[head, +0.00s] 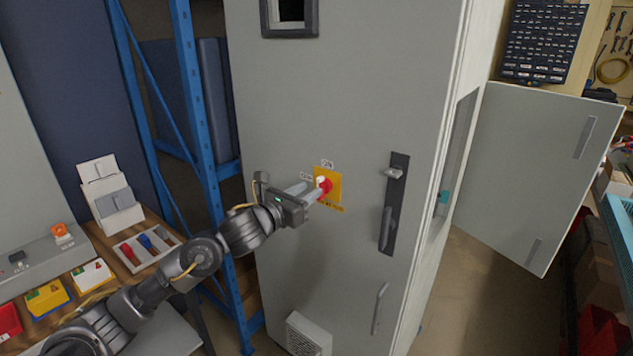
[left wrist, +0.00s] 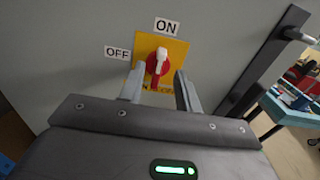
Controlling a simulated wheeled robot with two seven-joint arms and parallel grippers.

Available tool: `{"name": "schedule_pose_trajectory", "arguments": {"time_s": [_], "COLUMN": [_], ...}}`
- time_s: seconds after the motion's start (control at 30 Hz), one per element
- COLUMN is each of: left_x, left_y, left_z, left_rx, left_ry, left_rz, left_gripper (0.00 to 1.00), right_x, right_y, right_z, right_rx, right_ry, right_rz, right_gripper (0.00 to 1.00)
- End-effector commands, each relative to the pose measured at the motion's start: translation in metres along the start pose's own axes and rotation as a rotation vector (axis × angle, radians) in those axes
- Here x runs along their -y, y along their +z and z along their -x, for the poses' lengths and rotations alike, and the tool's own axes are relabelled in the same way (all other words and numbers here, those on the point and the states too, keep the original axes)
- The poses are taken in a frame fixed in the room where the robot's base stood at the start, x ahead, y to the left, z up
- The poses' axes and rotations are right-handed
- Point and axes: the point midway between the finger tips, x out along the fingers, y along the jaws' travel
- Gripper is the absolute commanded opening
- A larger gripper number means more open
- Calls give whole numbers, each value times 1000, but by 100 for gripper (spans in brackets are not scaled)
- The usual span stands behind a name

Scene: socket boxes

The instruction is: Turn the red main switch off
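The red main switch (head: 327,187) sits on a yellow plate (head: 336,181) on the front of the tall grey cabinet. In the left wrist view the red switch (left wrist: 153,66) has a white handle (left wrist: 161,57) pointing up toward the ON label (left wrist: 166,26). The OFF label (left wrist: 117,53) is to its left. My left gripper (head: 319,191) is right at the switch. In the left wrist view its fingers (left wrist: 160,88) are spread apart, one on each side below the knob, with nothing between them gripped. I cannot tell whether they touch the switch. My right gripper is not in view.
A black door handle (head: 388,220) is right of the switch on the cabinet (head: 350,90). A cabinet door (head: 525,170) stands open at the right. A blue rack (head: 195,100) and a workbench with trays (head: 148,250) are on the left.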

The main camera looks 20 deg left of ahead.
Motion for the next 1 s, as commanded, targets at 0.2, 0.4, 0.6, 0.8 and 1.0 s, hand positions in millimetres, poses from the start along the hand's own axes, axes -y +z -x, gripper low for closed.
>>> {"name": "schedule_pose_trajectory", "arguments": {"time_s": [0.2, 0.4, 0.6, 0.8, 1.0], "left_x": [0, 0, 0, 0, 0], "left_y": [2, 0, 0, 0, -1], "left_z": [-32, -44, -44, -44, -44], "left_rx": [1, 0, 0, 0, 0], "left_ry": [0, -1, -1, 0, 0], "left_rz": [3, 2, 1, 1, 1], "left_gripper": [34, 34, 34, 15, 0], "right_x": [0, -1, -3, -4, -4], "right_y": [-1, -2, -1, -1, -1], "right_z": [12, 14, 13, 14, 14], "right_rx": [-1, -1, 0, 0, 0], "right_ry": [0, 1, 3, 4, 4], "right_rz": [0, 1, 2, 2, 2], "right_gripper": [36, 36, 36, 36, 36]}}
